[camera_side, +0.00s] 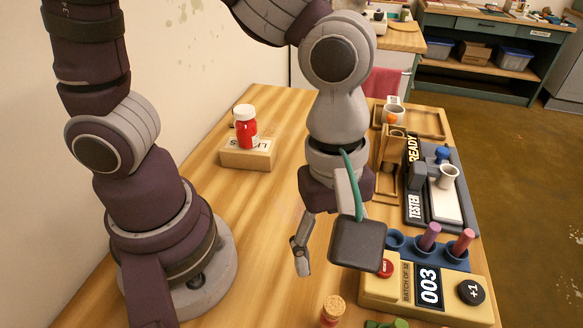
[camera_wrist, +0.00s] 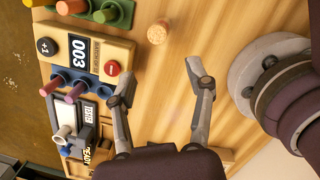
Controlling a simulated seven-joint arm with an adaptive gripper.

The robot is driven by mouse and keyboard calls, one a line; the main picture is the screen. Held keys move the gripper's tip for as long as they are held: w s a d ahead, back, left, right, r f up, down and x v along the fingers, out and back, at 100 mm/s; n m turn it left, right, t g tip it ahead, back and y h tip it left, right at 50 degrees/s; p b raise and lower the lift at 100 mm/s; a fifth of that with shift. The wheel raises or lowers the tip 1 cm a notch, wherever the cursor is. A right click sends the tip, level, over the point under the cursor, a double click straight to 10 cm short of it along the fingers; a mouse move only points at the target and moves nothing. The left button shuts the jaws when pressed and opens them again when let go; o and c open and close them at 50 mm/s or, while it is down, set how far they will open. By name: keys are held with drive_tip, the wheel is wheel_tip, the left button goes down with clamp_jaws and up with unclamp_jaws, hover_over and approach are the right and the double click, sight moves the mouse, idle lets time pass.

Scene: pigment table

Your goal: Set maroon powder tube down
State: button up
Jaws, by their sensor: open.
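My gripper (camera_wrist: 160,80) is open and empty, with bare wood between its fingertips in the wrist view. In the side view one finger shows and the other is hidden behind the black wrist-camera block. A reddish tube (camera_side: 464,242), closest to maroon, stands upright in a blue holder at the back of the yellow counter box (camera_side: 380,296). It also shows in the wrist view (camera_wrist: 56,83). A mauve tube (camera_side: 430,236) stands beside it. A blue socket (camera_side: 395,238) left of them looks empty. My gripper is apart from both tubes.
A cork-topped jar (camera_wrist: 157,33) stands near the counter box. A green rack (camera_wrist: 118,14) holds several coloured pegs. The tester (camera_side: 430,205) and wooden trays (camera_side: 425,122) lie behind. A red jar (camera_side: 246,130) stands on a wooden block (camera_side: 247,155). The table's middle is clear.

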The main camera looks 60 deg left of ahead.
drive_tip(key=w+a+r+m+t, duration=0.1)
drive_tip(key=a+r+m+t, duration=0.1)
drive_tip(key=a+m, duration=0.5)
drive_tip(key=a+r+m+t+y, duration=0.1)
drive_tip(key=a+r+m+t, duration=0.2)
drive_tip(key=a+r+m, duration=0.2)
drive_tip(key=a+m, duration=0.3)
drive_tip(key=a, duration=0.1)
drive_tip(key=shift+w+r+t, duration=0.25)
drive_tip(key=shift+w+t, duration=0.05)
drive_tip(key=shift+w, duration=0.05)
drive_tip(key=shift+o, duration=0.3)
